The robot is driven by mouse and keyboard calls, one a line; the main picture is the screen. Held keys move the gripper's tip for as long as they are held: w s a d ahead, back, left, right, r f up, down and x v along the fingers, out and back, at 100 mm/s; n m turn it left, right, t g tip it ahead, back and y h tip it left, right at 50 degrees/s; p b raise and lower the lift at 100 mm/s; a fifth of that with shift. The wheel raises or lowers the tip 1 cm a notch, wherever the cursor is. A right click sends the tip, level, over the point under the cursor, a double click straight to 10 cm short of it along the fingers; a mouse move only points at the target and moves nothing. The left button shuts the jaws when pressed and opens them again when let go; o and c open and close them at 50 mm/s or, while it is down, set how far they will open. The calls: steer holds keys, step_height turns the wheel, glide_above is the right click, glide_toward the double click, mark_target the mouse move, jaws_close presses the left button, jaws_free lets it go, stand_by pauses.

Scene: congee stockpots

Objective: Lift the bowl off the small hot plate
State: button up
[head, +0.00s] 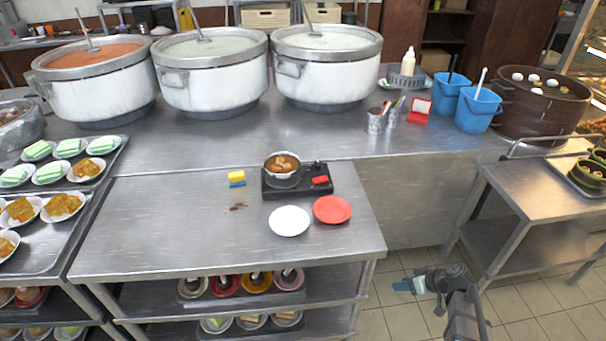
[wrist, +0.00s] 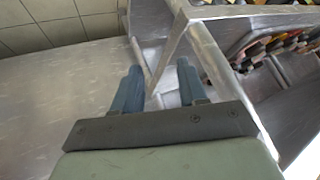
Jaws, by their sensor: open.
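A small metal bowl (head: 282,165) with brownish food in it sits on the black hot plate (head: 270,190), toward its left side. The hot plate stands on the steel table near the middle of the head view. My gripper (head: 408,285) is at the lower right, past the table's right edge and over the floor, well apart from the bowl. It is open and empty; its two blue-grey fingers (wrist: 160,88) show spread in the wrist view. Neither bowl nor hot plate shows in the wrist view.
A white plate (head: 289,221) and a red plate (head: 332,209) lie in front of the hot plate. A yellow and blue sponge (head: 237,179) lies left of it. Large stockpots (head: 327,70) stand behind. The table's front left (head: 160,230) is clear.

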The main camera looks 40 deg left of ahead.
steer(key=w+a+r+n+t+y, duration=0.1)
steer(key=w+a+r+n+y, duration=0.15)
steer(key=w+a+r, duration=0.5)
steer(key=w+a+r+n+t+y, duration=0.15)
steer(key=a+r+n, duration=0.25)
steer(key=a+r, duration=0.7)
steer(key=n+g+y, duration=0.2)
steer(key=n, duration=0.2)
glide_toward(274, 174)
steer(key=shift+w+x, duration=0.15)
steer(key=shift+x, duration=2.55)
steer(key=shift+w+x, duration=0.2)
steer(key=shift+x, duration=2.5)
steer(key=shift+d, duration=0.1)
jaws_close()
